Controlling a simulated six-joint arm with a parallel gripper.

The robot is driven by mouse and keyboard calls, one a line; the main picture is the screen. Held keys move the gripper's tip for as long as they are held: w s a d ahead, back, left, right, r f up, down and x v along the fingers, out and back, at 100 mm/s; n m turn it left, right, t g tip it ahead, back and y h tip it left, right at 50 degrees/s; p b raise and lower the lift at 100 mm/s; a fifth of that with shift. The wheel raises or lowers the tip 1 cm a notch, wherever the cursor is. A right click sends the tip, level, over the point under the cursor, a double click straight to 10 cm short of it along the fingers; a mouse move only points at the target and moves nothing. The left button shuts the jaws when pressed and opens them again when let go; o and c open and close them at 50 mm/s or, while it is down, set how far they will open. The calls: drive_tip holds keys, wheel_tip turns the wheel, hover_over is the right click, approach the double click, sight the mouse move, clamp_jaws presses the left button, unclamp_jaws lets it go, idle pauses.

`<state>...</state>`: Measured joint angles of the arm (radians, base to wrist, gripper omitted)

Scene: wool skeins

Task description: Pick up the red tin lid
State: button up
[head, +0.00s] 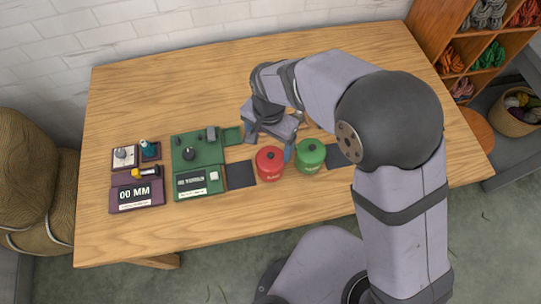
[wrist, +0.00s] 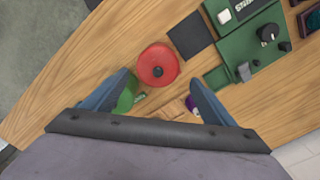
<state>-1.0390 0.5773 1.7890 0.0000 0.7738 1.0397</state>
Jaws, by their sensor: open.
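The red tin lid (head: 269,153) sits on top of a red tin (head: 271,175) on the wooden table, beside a green tin (head: 310,157). In the wrist view the lid (wrist: 157,60) is a round red disc with a dark knob at its middle. My gripper (head: 268,146) is open and empty, pointing down near the red tin. In the wrist view the fingertips of my gripper (wrist: 161,80) stand apart, with the lid a little ahead of the gap between them. The left finger partly hides the green tin (wrist: 126,100).
A dark square pad (head: 240,175) lies left of the red tin. Beyond it are a green device (head: 197,173) with knobs and a purple device (head: 136,195) reading "00 MM". A shelf of wool skeins (head: 487,54) stands at the right. The table's back left is clear.

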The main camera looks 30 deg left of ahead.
sight(271, 156)
drive_tip(key=f, duration=0.1)
drive_tip(key=f+p, duration=0.2)
drive_tip(key=shift+d+f, duration=0.25)
drive_tip(key=shift+d, duration=0.05)
drive_tip(key=shift+a+f, duration=0.1)
drive_tip(key=shift+f, duration=0.7)
drive_tip(key=c, duration=1.2)
drive_tip(key=shift+c, duration=1)
drive_tip(key=shift+d, duration=0.2)
